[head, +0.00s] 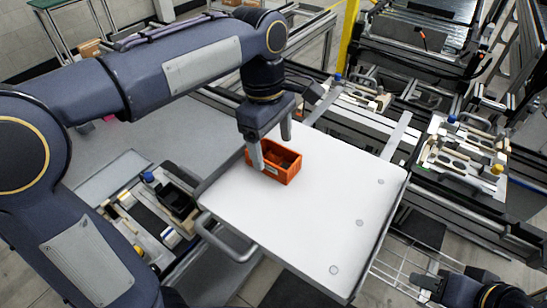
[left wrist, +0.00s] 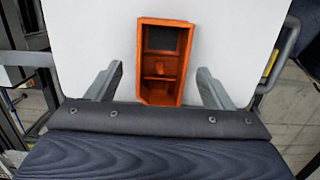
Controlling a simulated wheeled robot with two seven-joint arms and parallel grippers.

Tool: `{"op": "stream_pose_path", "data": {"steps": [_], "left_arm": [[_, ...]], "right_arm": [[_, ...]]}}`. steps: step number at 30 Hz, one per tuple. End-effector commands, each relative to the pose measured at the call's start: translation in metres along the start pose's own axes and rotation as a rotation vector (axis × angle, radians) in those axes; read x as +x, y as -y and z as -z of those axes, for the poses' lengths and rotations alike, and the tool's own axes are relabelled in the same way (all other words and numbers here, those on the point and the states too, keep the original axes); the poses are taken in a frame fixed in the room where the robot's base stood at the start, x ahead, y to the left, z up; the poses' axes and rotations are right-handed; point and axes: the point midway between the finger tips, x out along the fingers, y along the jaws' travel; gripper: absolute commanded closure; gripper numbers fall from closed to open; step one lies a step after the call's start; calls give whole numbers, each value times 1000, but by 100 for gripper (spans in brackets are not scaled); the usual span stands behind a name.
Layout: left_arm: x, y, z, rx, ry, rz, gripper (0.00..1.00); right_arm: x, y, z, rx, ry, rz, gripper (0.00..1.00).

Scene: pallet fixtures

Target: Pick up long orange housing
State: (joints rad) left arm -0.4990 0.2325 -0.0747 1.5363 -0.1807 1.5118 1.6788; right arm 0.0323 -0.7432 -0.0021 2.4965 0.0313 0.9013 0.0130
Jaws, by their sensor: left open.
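The long orange housing (head: 283,168) is an open box with inner dividers, lying on the white board (head: 320,215) near its far left part. My left gripper (head: 272,148) is open over the housing in the head view, one finger in front of it and one behind. In the left wrist view the housing (left wrist: 163,62) stands between the two open fingers (left wrist: 158,85), with a gap at each side. The housing's near end is close to the gripper body. My right arm shows only in part at the lower right of the head view, and its fingertips cannot be made out.
The board has metal handles (head: 225,240) at its side. A pallet fixture with parts (head: 150,220) stands at the left, and another (head: 465,155) at the right. A yellow post (head: 348,35) rises behind. The board's front and right are clear.

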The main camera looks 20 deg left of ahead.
Motion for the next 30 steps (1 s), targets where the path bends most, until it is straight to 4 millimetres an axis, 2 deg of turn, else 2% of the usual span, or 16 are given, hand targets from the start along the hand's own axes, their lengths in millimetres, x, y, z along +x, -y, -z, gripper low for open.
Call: {"op": "stream_pose_path", "data": {"steps": [3,6,14,25,26,30], "left_arm": [[18,2,0,0,0,3,25],[26,2,0,0,0,1,25],[29,1,-1,0,0,-1,25],[28,1,-1,1,0,-1,74],[28,1,-1,1,0,-1,77],[28,1,-1,1,0,-1,77]], "right_arm": [[-1,0,0,0,0,0,64],[-1,0,0,0,0,0,64],[-1,0,0,0,0,0,64],[-1,0,0,0,0,0,64],[-1,0,0,0,0,0,64],[-1,0,0,0,0,0,64]]}}
